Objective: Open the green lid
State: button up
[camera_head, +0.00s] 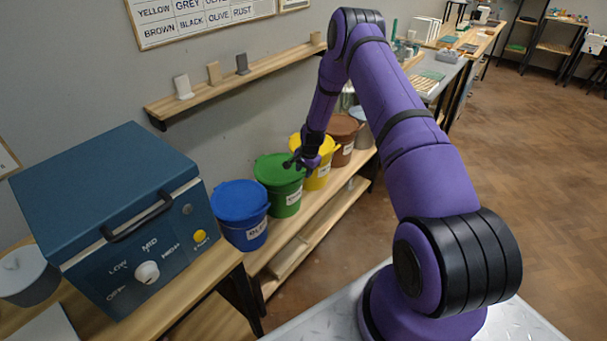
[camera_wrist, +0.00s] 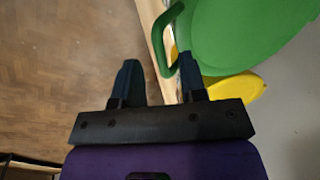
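The green lid (camera_head: 277,169) sits on a green bucket (camera_head: 285,199) in the row on the wooden shelf, and it looks closed. In the wrist view the lid (camera_wrist: 245,35) fills the upper right, with a green loop handle (camera_wrist: 159,40) at its edge. My gripper (camera_head: 298,163) is beside the lid's right edge in the head view. In the wrist view my gripper (camera_wrist: 158,68) is open. The handle's outer bar appears between the two fingers, with the right finger overlapping the loop. I cannot tell whether a finger touches it.
A blue-lidded bucket (camera_head: 240,201) stands left of the green one. A yellow bucket (camera_head: 319,177) and a brown-lidded bucket (camera_head: 342,128) stand close on the right. A blue kiln-like box (camera_head: 110,200) is at the left. The wooden floor (camera_head: 540,160) is open at the right.

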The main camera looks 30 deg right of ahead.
jog(key=shift+w+f, duration=0.2)
jog(key=shift+f, duration=0.8)
grip_shut()
jog(key=shift+a+r, duration=0.1)
